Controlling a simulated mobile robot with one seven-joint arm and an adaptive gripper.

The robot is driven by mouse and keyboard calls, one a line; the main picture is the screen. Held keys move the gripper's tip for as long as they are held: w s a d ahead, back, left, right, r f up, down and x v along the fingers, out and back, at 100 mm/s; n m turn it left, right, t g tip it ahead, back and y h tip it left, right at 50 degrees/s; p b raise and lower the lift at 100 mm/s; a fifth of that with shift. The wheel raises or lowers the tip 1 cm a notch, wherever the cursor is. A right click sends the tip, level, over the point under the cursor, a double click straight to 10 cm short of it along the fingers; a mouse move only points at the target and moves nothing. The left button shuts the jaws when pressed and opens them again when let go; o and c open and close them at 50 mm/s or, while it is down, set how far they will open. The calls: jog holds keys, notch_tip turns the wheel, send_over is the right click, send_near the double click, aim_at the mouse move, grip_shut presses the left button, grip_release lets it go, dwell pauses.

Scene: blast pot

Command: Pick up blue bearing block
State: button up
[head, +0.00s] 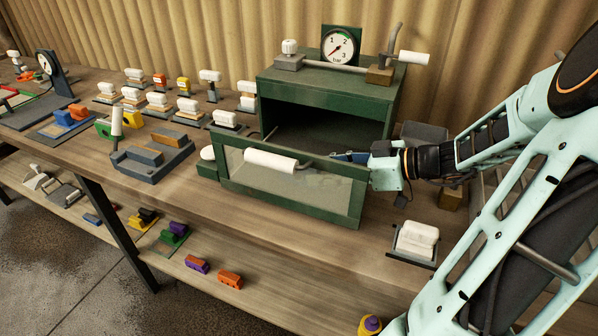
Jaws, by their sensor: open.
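A blue block (64,118) sits beside an orange block on a flat plate at the left of the bench, far from my gripper. A smaller blue piece (92,219) lies on the lower shelf. I cannot tell for sure which is the bearing block. My gripper (345,157) is open at the right part of the green cabinet's front, just behind the upper edge of its glazed door (290,185). Its fingers are partly hidden, and a small blue patch shows there that I cannot identify. The cabinet's inside is dark.
The green cabinet (325,85) carries a gauge (341,45) and white-handled fittings. A white-topped block (416,240) stands at the bench's right. Several white-topped pieces and a grey fixture (152,160) stand left of the cabinet. Bench front between them is partly clear.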

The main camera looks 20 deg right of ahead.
jog(key=shift+r+x, duration=0.15)
jog(key=shift+x, duration=1.4)
jog(key=shift+r+x, duration=0.2)
jog(key=shift+x, duration=1.3)
jog(key=shift+a, duration=0.1)
grip_shut()
